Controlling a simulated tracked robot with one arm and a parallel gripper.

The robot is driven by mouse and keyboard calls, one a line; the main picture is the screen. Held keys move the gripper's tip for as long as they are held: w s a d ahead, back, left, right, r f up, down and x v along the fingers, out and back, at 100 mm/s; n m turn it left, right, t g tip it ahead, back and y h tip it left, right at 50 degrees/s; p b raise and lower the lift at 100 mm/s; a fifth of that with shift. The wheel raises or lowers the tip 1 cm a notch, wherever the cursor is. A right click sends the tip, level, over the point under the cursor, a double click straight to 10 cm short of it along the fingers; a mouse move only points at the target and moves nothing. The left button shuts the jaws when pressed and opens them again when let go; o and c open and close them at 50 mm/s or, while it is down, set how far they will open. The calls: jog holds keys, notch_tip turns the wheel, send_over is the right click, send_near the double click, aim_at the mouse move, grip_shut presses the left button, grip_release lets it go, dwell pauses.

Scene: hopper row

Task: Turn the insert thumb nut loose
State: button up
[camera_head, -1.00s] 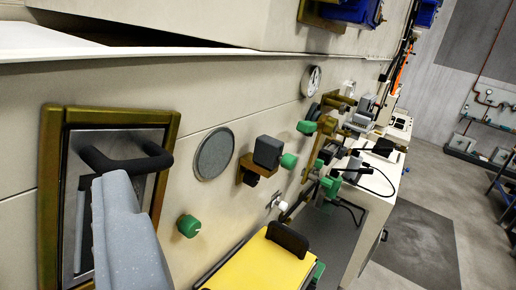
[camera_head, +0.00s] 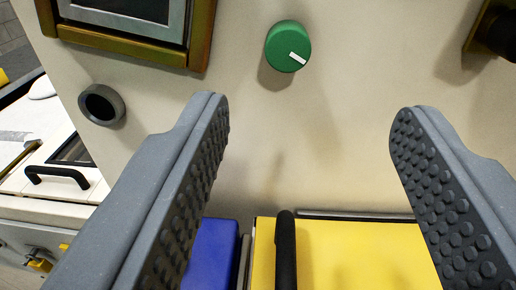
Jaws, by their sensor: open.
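My gripper (camera_head: 314,112) is open and empty, with its two grey fingers and black studded pads spread wide in front of a cream panel. A round green knob (camera_head: 288,46) with a white mark sits on the panel, above the gap between the fingertips and left of its middle. The fingers do not touch it. I cannot tell whether this knob is the insert thumb nut; no other part is clearly one.
A yellow-topped box (camera_head: 345,255) with a black handle (camera_head: 286,250) and a blue block (camera_head: 212,252) lie below, between the fingers. A bronze-framed window (camera_head: 190,50) and a dark round port (camera_head: 102,105) are at upper left. A dark fitting (camera_head: 497,32) juts out at upper right.

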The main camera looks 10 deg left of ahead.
aim_at(288, 52)
jog(key=shift+m+y, duration=0.3)
jog(key=shift+y, duration=0.1)
jog(key=w+p, duration=0.1)
jog(key=w, duration=0.3)
jog(key=w+f+p, duration=0.1)
jog(key=w, duration=0.3)
jog(key=w+a+p, duration=0.1)
jog(key=w, duration=0.3)
jog(key=shift+w+f, duration=0.15)
jog(key=shift+w, duration=0.05)
jog(key=c, duration=1)
